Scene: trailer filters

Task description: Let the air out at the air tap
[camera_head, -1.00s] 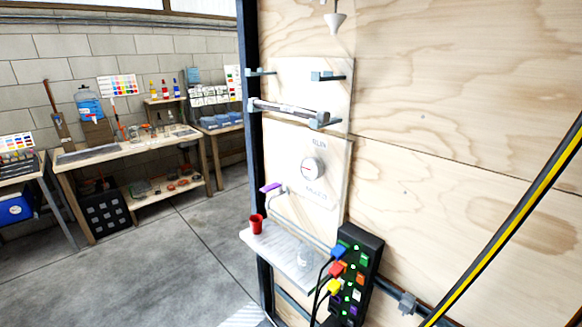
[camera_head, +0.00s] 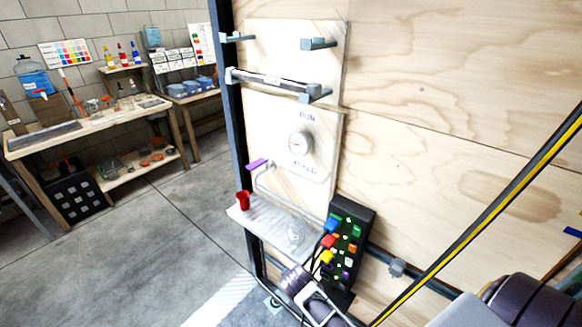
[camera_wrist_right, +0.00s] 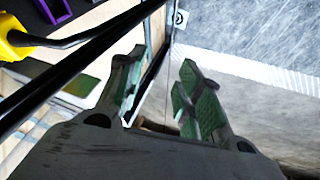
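The air tap (camera_head: 257,163) has a purple lever on a bent grey pipe, at the left edge of the plywood panel in the head view. The tap is not recognisable in that view. A part of my arm shows low in the head view, below the shelf and clear of the tap. My left gripper is not in view.
A small shelf (camera_head: 270,222) below the tap carries a red cup (camera_head: 243,200) and a clear glass vessel (camera_head: 295,234). A black socket box (camera_head: 351,222) with coloured plugs and cables stands right of it. A yellow-black strip (camera_head: 480,215) crosses the right side.

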